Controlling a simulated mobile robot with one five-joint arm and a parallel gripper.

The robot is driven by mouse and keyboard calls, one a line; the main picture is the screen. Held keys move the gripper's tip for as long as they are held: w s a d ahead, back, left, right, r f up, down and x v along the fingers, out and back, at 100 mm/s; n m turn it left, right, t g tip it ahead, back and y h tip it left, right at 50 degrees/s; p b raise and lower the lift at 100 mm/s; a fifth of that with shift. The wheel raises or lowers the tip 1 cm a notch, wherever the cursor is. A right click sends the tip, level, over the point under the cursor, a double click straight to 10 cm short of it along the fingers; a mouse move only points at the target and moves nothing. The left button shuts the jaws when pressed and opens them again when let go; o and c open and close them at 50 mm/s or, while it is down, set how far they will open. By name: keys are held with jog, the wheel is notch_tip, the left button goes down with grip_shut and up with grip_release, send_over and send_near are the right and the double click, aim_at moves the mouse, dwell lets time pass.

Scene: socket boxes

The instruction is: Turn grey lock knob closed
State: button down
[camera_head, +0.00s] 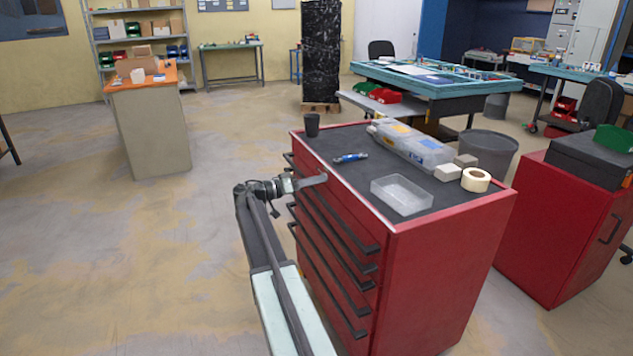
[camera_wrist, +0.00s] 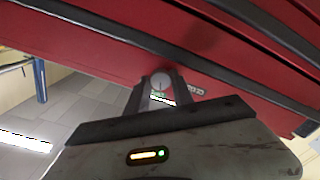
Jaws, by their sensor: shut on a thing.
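The grey lock knob (camera_wrist: 160,81) is a small round disc on the red front of the tool cabinet in the wrist view. My gripper (camera_wrist: 160,88) is around it, with a finger on each side, shut on the knob. In the head view my gripper (camera_head: 322,178) reaches the upper left part of the cabinet (camera_head: 440,275) front; the knob itself is hidden there. A thin line on the knob's face looks roughly upright in the wrist view.
Several dark drawer handles (camera_head: 345,238) stick out from the cabinet front beside my arm. The cabinet top holds a black cup (camera_head: 312,125), a blue tool (camera_head: 350,158), a clear tray (camera_head: 401,195) and a tape roll (camera_head: 476,179). The floor to the left is clear.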

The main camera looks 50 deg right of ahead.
jog(key=n, duration=0.7)
jog(key=shift+s+a, duration=0.1)
jog(key=n, duration=0.6)
jog(key=shift+r+n, duration=0.1)
jog(key=shift+n, duration=0.3)
jog(key=c, duration=1.1)
grip_release()
jog(key=v, duration=0.8)
